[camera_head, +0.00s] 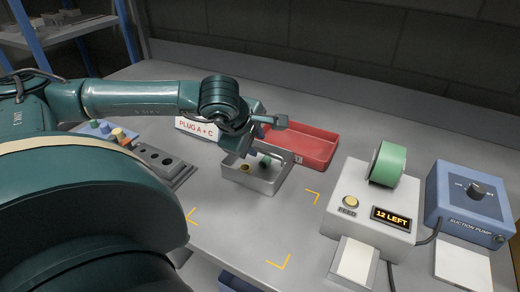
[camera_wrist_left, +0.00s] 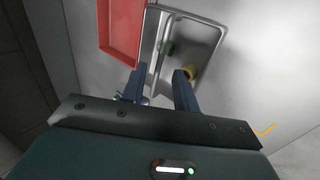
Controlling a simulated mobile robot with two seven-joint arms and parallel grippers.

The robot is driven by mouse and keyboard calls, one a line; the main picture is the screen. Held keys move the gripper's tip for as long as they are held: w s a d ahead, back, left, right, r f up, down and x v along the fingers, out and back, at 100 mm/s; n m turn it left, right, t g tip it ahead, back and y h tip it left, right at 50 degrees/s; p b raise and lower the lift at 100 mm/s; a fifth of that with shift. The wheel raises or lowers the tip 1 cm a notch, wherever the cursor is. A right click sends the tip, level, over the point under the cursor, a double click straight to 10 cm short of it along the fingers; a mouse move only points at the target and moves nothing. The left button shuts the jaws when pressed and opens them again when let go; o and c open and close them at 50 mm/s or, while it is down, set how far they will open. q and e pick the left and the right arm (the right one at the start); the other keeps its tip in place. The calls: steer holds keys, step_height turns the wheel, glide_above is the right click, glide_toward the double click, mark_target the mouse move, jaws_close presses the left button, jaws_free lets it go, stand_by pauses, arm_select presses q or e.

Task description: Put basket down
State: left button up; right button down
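The basket is a shallow grey metal bin (camera_head: 270,187) behind the yellow corner marks on the table. It looks level and seems to rest on the tabletop. A yellow piece (camera_head: 245,168) and a dark green piece (camera_head: 265,162) lie inside. My left gripper (camera_head: 262,138) is over the basket's back side. In the left wrist view, its fingers (camera_wrist_left: 158,88) stand apart, with a thin metal bar or wall of the basket (camera_wrist_left: 208,42) between them. I see gaps beside this bar, so the fingers do not look closed on it. My right gripper is not in view.
A red tray (camera_head: 318,150) lies just behind the basket. Yellow corner marks (camera_head: 282,262) frame clear table in front. A label feeder (camera_head: 372,210) and a blue suction pump (camera_head: 470,195) stand at right. A grey socket block (camera_head: 165,162) and a sign (camera_head: 197,129) are at left.

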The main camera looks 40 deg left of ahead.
arm_select(q)
steer(key=v, duration=0.5)
steer(key=shift+s+r, duration=0.15)
steer(key=shift+r, duration=0.2)
